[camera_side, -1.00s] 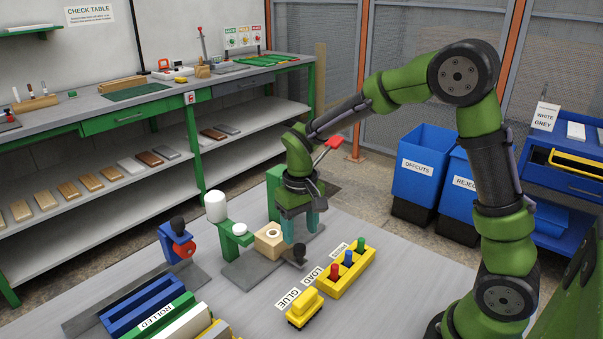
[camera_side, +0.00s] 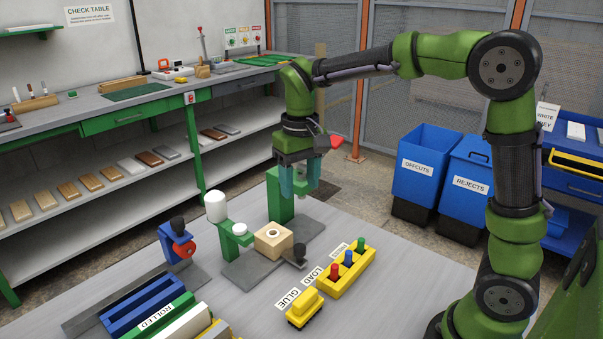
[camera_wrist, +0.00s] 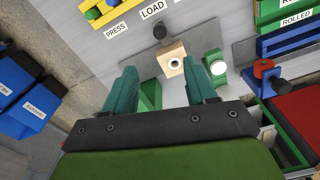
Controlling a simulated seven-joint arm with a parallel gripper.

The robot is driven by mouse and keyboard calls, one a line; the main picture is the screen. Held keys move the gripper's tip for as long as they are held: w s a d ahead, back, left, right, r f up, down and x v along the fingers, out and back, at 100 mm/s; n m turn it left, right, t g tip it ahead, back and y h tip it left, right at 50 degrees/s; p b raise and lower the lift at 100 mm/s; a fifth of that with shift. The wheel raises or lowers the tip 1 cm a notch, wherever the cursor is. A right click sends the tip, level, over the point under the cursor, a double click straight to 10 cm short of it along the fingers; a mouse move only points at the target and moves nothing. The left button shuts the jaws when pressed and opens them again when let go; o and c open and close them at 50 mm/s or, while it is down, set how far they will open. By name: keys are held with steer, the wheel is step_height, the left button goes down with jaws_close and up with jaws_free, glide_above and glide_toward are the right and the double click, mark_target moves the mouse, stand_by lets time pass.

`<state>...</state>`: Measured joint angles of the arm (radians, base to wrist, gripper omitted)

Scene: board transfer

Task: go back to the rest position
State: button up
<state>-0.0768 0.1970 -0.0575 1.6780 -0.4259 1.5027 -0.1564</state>
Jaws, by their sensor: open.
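In the wrist view the two teal fingers of my gripper (camera_wrist: 165,84) are spread apart. The block (camera_wrist: 172,60) also shows in the wrist view, beyond the fingertips.
A yellow button box (camera_side: 346,277) and a yellow glue block (camera_side: 304,308) stand at the table's front. Blue and green racks (camera_side: 150,312) are at lower left. Blue bins (camera_side: 426,168) stand behind on the floor.

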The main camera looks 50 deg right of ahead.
steer(key=s+a+r+m+t+y, duration=0.1)
steer(key=s+t, duration=0.6)
steer(key=s, duration=0.8)
steer(key=shift+s+a+r+y, duration=0.3)
steer(key=shift+a+r+y, duration=0.25)
steer(key=shift+r, duration=0.3)
